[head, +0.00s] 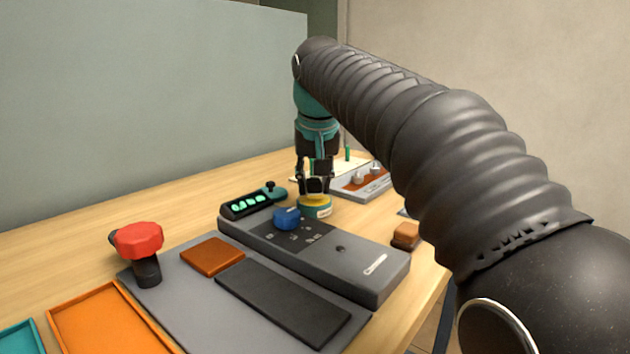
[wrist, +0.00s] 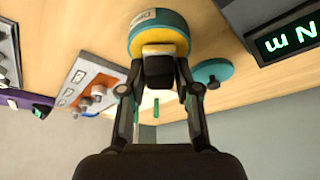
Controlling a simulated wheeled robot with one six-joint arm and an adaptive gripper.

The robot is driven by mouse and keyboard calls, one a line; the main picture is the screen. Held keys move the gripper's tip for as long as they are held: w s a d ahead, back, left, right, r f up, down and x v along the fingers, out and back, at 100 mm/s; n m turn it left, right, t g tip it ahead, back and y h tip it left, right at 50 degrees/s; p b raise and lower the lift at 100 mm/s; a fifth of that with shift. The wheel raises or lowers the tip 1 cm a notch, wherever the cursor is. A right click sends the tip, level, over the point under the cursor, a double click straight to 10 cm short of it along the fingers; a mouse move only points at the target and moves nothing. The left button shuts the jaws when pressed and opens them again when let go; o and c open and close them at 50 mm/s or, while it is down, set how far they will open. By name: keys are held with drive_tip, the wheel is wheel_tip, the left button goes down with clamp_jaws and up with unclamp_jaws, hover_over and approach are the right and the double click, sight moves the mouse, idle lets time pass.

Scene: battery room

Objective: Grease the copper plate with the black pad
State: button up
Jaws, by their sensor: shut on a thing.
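The copper plate (head: 212,256) is a flat orange-brown square on a grey mat (head: 185,302), front left in the head view. My gripper (head: 315,187) points down at the back of the table, away from the plate. It is shut on a small dark block, seemingly the black pad (wrist: 158,70), between its fingers in the wrist view. The pad is at a round yellow and teal tin (head: 316,208), also in the wrist view (wrist: 160,20). I cannot tell whether the pad touches the tin. The pad's underside is hidden.
A grey device with a blue knob (head: 287,218) stands between tin and mat. A black slab (head: 282,303) lies beside the plate. A red-headed tool (head: 139,240), orange tray (head: 105,322), teal lid (wrist: 212,72), green-digit display (head: 248,204) and brown block (head: 406,235) are around.

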sight(314, 180)
drive_tip(key=shift+r+p, duration=0.55)
drive_tip(key=shift+r, duration=2.6)
